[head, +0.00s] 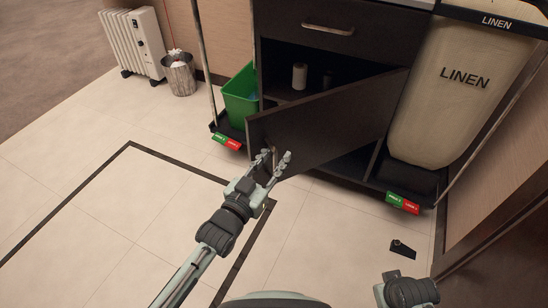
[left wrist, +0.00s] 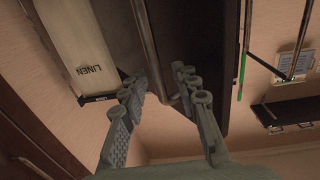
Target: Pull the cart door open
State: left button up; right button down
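The dark cart door (head: 335,120) stands partly open, swung out from the cart on its right side, with its free edge at the left. My left gripper (head: 272,157) is at the door's outer face near that free edge. Its fingers are spread. A grey bar (left wrist: 150,45), which looks like the door handle, reaches down between the fingertips of my left gripper (left wrist: 160,88) in the left wrist view. I see gaps beside the bar and cannot tell any contact. Part of my right arm shows at the bottom right; its gripper is not visible.
Inside the cart (head: 283,55) stands a pale roll (head: 300,76). A green bin (head: 240,97) is at its left, a linen bag (head: 455,90) at its right. The tiled floor at left is clear.

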aim_at(275, 128)
pick_arm(q)
jog(key=shift+r, duration=0.1)
notch_tip(275, 128, up, 10)
jog(key=shift+f, duration=0.1)
jog(key=shift+c, duration=0.3)
